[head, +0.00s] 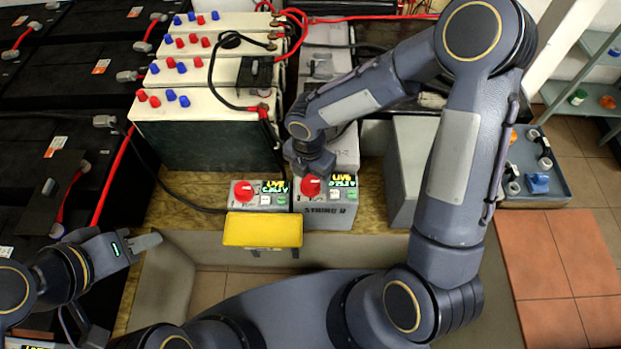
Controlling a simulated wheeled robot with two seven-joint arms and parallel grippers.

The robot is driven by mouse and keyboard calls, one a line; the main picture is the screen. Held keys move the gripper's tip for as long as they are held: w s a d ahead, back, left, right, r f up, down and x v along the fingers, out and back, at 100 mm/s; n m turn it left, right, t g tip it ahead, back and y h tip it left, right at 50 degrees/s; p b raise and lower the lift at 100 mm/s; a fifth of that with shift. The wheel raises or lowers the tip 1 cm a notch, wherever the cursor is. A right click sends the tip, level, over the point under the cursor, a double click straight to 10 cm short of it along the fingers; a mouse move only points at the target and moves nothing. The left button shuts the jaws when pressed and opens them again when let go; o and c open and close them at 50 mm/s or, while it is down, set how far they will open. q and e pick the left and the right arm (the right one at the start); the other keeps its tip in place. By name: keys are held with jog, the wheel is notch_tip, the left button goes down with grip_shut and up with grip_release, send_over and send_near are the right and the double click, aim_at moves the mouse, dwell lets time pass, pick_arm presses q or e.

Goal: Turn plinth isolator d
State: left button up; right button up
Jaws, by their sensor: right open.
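The right-hand isolator box (325,216) is grey with a "STRING" label whose last letter is hard to read; I take it as isolator d. Its red knob (311,187) faces up, beside a lit display (342,181) reading LIVE. My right gripper (312,171) is open just behind and above this knob, partly overlapping it; whether it touches is unclear. A second isolator box (270,207) to the left has a red knob (243,191) and a LIVE display. My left gripper (145,243) is low at the left, away from both boxes; its opening is unclear.
A yellow panel (262,231) hangs in front of the left isolator. White-topped batteries (210,108) with red and blue caps stand behind, with red and black cables. A grey block (412,165) stands to the right. A tray (540,190) sits at the far right.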

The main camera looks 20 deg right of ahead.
jog(key=shift+f, duration=0.65)
jog(key=c, duration=1)
